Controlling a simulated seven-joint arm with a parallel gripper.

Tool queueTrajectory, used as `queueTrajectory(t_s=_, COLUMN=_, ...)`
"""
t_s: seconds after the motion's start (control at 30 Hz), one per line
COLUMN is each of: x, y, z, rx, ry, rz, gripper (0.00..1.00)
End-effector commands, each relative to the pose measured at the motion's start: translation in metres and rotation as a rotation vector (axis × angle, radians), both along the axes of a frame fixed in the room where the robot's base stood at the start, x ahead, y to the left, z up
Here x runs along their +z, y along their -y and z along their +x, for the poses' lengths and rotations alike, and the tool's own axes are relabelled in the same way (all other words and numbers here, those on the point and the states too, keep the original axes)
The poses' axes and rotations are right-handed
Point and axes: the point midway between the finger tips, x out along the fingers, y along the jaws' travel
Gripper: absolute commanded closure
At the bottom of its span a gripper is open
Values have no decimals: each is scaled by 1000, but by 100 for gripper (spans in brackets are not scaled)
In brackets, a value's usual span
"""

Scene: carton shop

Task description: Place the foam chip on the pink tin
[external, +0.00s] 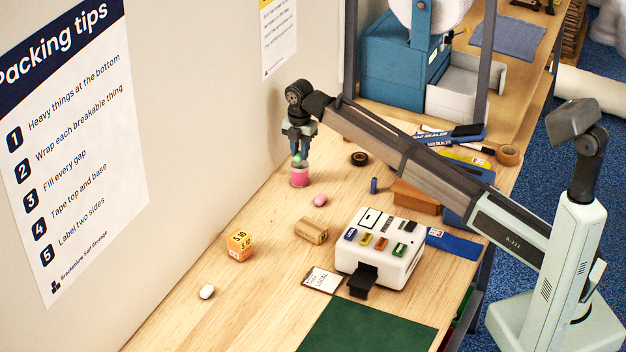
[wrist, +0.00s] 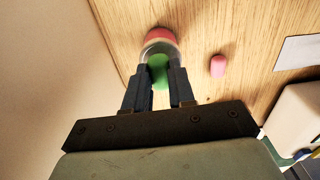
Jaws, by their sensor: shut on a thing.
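My gripper (external: 299,157) is shut on a green foam chip (wrist: 159,72) and points down. The chip sits between the two dark fingers in the wrist view. The pink tin (external: 299,178) stands upright on the table near the wall, directly under my gripper. In the wrist view the pink tin (wrist: 160,35) shows just beyond the chip, partly hidden by it. The chip is at or just above the tin's pale top; I cannot tell whether they touch.
A pink chip (external: 320,200) lies near the tin, and a white one (external: 206,291) lies at the front left. A cardboard box (external: 311,230), an orange cube (external: 239,245), a white label machine (external: 380,249) and a tape roll (external: 359,158) stand around. The wall is close on the left.

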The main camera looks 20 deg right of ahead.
Motion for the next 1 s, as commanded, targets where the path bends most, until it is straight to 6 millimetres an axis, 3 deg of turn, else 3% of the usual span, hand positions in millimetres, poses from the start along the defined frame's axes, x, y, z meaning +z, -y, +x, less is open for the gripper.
queueTrajectory(t_s=0.1, x=-11, y=0, z=0, rx=0, ry=-1, rz=-1, gripper=100)
queueTrajectory(t_s=0.47, x=-13, y=0, z=0, rx=0, ry=0, rz=0, gripper=100)
queueTrajectory(t_s=0.5, x=-14, y=0, z=0, rx=0, ry=0, rz=0, gripper=75)
queueTrajectory(t_s=0.7, x=-13, y=0, z=0, rx=0, ry=0, rz=0, gripper=56)
queueTrajectory(t_s=0.77, x=-13, y=0, z=0, rx=0, ry=0, rz=0, gripper=50)
queueTrajectory(t_s=1.0, x=-13, y=0, z=0, rx=0, ry=0, rz=0, gripper=50)
